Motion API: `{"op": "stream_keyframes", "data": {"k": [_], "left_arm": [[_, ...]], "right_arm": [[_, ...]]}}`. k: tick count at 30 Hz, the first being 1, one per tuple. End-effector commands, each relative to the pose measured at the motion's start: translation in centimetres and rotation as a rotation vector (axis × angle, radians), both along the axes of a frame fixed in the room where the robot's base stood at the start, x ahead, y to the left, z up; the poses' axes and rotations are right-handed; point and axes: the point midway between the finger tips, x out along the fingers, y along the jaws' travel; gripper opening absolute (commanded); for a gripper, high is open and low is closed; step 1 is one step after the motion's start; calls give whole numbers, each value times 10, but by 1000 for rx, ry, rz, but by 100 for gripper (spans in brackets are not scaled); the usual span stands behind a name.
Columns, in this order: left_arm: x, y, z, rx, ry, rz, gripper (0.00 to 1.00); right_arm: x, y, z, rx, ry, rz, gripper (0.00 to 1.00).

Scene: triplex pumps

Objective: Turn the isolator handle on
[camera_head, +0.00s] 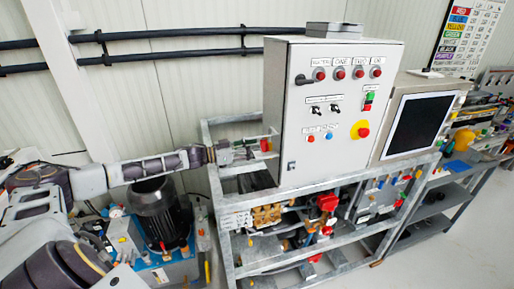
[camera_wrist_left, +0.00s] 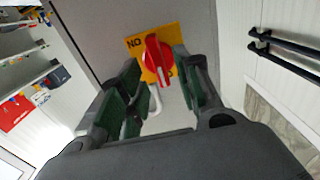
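The isolator handle (camera_wrist_left: 158,58) is a red rotary handle on a yellow plate (camera_wrist_left: 135,45) marked "NO". It sits on the grey left side of the control cabinet (camera_head: 335,110). In the head view only a small red part (camera_head: 265,144) shows at the cabinet's side edge. My left gripper (camera_wrist_left: 158,72) is open, with its green-padded fingers on either side of the handle. I cannot tell whether they touch it. In the head view the left gripper (camera_head: 240,151) points right at the cabinet side. My right gripper is not in view.
The cabinet stands on a grey metal frame (camera_head: 225,240) with valves and pipes below. Its front carries lamps, switches and a red-yellow button (camera_head: 360,129). A screen (camera_head: 420,123) stands to the right. A motor (camera_head: 158,210) sits below my left arm. Black pipes (camera_head: 170,33) run along the wall.

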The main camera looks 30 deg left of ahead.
Motion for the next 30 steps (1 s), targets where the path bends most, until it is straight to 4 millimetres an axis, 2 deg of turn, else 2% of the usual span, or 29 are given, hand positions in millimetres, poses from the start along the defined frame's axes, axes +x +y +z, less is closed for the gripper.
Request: {"op": "stream_keyframes", "data": {"k": [12,26,30], "left_arm": [[14,-12,1,-1,-2,0,34],[16,-14,1,1,-1,0,34],[16,-14,1,0,0,0,17]], "right_arm": [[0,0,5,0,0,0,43],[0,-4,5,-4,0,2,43],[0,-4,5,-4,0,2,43]]}}
